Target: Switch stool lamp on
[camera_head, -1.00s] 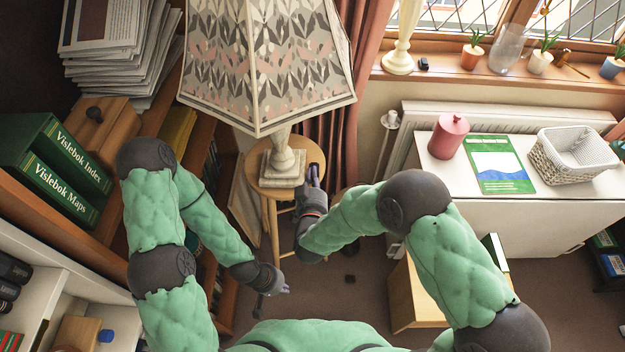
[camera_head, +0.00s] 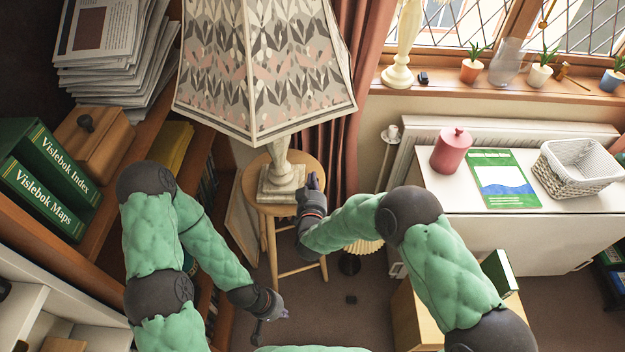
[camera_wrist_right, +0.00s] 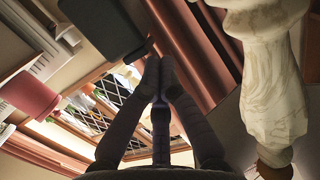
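The stool lamp has a patterned grey, cream and pink shade (camera_head: 262,70) and a pale stone stem and square base (camera_head: 280,187). It stands upright on a round wooden stool (camera_head: 254,204). I cannot tell from the shade whether it is lit. My right gripper (camera_head: 314,180) is at the stool's right edge, close beside the lamp base. In the right wrist view its fingertips (camera_wrist_right: 159,62) meet, with the stone stem (camera_wrist_right: 272,95) to their right and a dark block (camera_wrist_right: 105,25) near the tips. My left gripper (camera_head: 272,320) is low in front of the stool, empty. No switch is clearly visible.
A shelf with green books (camera_head: 45,205) and a paper stack (camera_head: 115,50) is at left. A white cabinet (camera_head: 480,228) with a red canister (camera_head: 452,150) and a basket (camera_head: 575,170) is at right. A small pleated shade (camera_head: 365,247) is behind my right arm.

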